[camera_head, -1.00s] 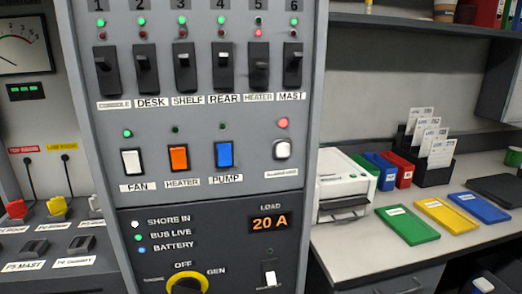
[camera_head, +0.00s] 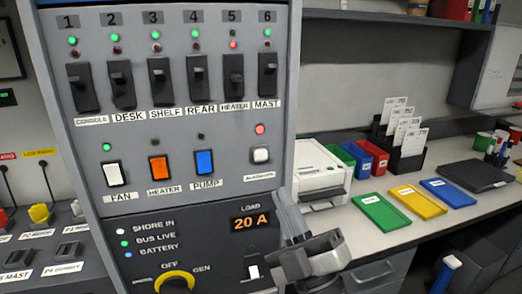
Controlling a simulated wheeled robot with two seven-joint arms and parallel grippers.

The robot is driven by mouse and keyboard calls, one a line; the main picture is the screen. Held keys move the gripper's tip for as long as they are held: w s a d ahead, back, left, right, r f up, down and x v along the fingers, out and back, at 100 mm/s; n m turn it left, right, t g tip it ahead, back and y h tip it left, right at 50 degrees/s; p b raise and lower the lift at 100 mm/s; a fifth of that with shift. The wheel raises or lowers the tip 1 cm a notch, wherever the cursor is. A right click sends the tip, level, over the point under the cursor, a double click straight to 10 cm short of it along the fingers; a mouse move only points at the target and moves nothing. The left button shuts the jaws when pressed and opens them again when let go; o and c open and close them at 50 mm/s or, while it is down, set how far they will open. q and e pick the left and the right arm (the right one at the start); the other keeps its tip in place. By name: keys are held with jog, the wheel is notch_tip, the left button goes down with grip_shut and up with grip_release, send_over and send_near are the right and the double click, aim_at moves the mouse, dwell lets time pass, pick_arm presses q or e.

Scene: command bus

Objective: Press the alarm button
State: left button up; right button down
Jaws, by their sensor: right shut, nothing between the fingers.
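A grey-white push button (camera_head: 260,155) sits at the right end of the lower button row on the grey panel (camera_head: 225,120). A red lamp (camera_head: 260,129) is lit above it. The label under it is too small to read surely, so I cannot confirm it is the alarm button. My right gripper (camera_head: 281,198) is in front of the panel's lower right edge, below and right of this button. Its fingers are together, empty, and point up; they look apart from the button. My left gripper is not in view.
The fan (camera_head: 114,174), heater (camera_head: 159,168) and pump (camera_head: 205,162) rockers share the button's row. Several black toggles stand above. A yellow rotary knob (camera_head: 175,281) is below. At right, a desk holds a white printer (camera_head: 322,180) and coloured trays (camera_head: 385,212).

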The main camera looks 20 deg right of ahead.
aim_at(260, 155)
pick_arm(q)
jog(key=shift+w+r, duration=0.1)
pick_arm(e)
jog(key=shift+d+r+t, duration=0.15)
jog(key=shift+r+t, duration=0.15)
jog(key=shift+r, duration=0.3)
pick_arm(q)
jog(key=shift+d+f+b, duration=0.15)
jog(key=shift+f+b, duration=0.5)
jog(key=shift+b, duration=0.55)
pick_arm(e)
jog(key=w, duration=0.8)
jog(key=shift+w+a, duration=0.2)
jog(key=shift+w, duration=0.15)
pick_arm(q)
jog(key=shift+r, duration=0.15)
pick_arm(e)
jog(key=shift+w, duration=0.1)
